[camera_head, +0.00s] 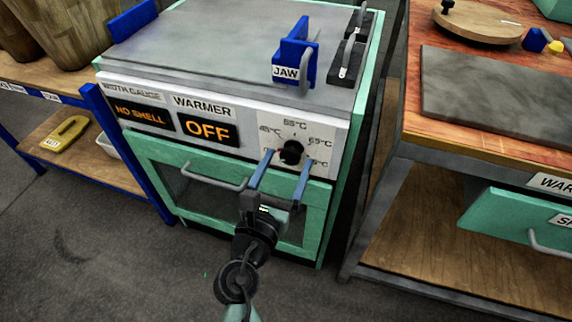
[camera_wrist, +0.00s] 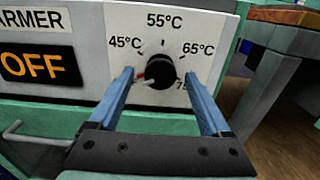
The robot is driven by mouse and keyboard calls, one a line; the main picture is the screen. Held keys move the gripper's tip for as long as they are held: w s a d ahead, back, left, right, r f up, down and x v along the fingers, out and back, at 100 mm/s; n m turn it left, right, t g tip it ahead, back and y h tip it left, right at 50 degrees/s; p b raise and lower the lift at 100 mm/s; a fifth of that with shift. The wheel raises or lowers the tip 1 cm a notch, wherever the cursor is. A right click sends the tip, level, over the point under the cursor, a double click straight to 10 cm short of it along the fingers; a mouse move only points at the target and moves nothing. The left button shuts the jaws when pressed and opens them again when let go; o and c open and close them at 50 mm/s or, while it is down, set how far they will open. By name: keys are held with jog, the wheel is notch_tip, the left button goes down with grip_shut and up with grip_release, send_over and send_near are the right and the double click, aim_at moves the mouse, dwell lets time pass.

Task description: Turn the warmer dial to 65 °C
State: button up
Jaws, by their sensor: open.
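The warmer dial (camera_head: 291,152) is a round black knob on the light front panel of the green machine. In the wrist view the dial (camera_wrist: 161,70) has marks for 45, 55 and 65 °C around it, and a 7-something mark partly hidden by a finger. A light pointer on it seems to point to the lower left, below the 45 °C mark. The warmer display (camera_head: 207,129) reads OFF. My gripper (camera_head: 287,159) is open, with its blue fingers on either side of the dial. I cannot tell whether they touch it.
A width gauge display (camera_head: 142,115) reads NO SHELL. A blue block labelled JAW (camera_head: 293,60) stands on the machine top. A wooden-topped bench (camera_head: 406,110) stands close on the right.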

grip_shut()
dwell(0.5)
